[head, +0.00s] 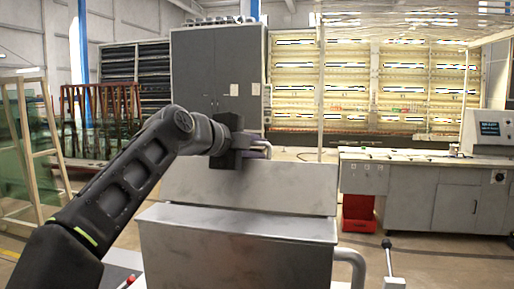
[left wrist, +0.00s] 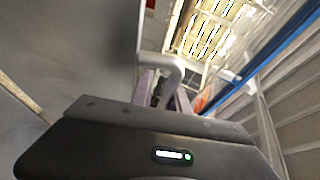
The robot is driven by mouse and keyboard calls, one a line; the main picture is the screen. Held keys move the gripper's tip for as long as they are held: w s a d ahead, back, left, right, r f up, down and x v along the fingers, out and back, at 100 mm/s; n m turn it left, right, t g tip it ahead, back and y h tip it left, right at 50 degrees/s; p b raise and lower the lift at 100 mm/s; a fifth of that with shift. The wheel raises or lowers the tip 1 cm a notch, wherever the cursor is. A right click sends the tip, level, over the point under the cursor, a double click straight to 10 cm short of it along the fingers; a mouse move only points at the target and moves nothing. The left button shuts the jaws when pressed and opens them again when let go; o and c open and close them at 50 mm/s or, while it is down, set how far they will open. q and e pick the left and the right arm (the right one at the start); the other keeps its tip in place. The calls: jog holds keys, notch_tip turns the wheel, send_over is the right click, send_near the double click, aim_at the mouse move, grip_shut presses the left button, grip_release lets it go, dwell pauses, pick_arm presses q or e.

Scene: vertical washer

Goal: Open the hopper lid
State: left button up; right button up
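The hopper is a grey metal box (head: 235,262) in front of me in the head view. Its lid is a grey panel (head: 250,188) that stands tilted up above the box. My left gripper (head: 258,150) is at the lid's upper edge, with its fingers partly hidden behind its own body. In the left wrist view, a pale bent handle (left wrist: 165,66) joins the lid's large grey face (left wrist: 70,50). The handle runs down between the purple fingers (left wrist: 163,102), which look closed around it. The right gripper is not in view.
A grey pipe (head: 352,262) curves out at the box's right side. Glass racks (head: 35,150) stand at the left. A tall grey cabinet (head: 215,80) is behind.

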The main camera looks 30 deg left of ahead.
pick_arm(q)
jog(key=shift+f, duration=0.7)
notch_tip(320, 180, up, 2)
jog(key=b, duration=0.2)
send_over(237, 177)
jog(key=shift+r, duration=0.2)
jog(key=shift+s+a+r, duration=0.1)
jog(key=shift+s+a, duration=0.1)
jog(key=shift+s+d+r, duration=0.1)
jog(key=shift+s+r, duration=0.2)
jog(key=shift+r, duration=0.05)
jog(key=s+b, duration=0.1)
jog(key=s, duration=0.8)
jog(key=shift+a+r+b, duration=0.3)
jog(key=shift+r+b, duration=0.05)
jog(key=shift+w, duration=0.1)
